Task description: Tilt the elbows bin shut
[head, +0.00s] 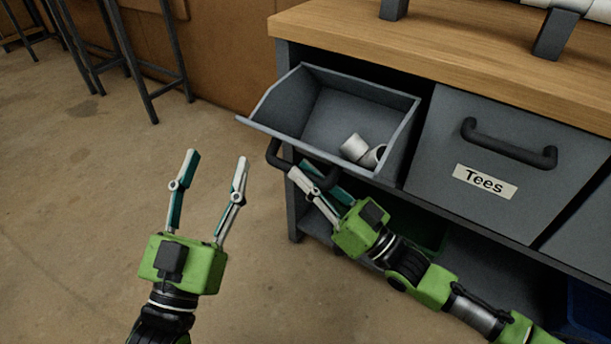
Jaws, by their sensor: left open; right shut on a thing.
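A grey bin (333,112) in the bench front is tilted open, its top leaning out toward me. Several pale grey pipe pieces (354,148) lie in its right corner. Its front face and any label are turned down out of sight. The bin's dark handle (280,155) hangs below the front rim. My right gripper (311,180) is at this handle, shut on it; the fingertips are partly hidden by the bar. My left gripper (215,166) is open and empty over the floor, left of the bin and apart from it.
The bin marked "Tees" (440,145) is shut to the right, its handle (508,146) sticking out. The wooden bench top (430,45) overhangs both bins. A lower shelf (470,262) holds dark containers. Stools (150,65) stand at the back left; floor between is clear.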

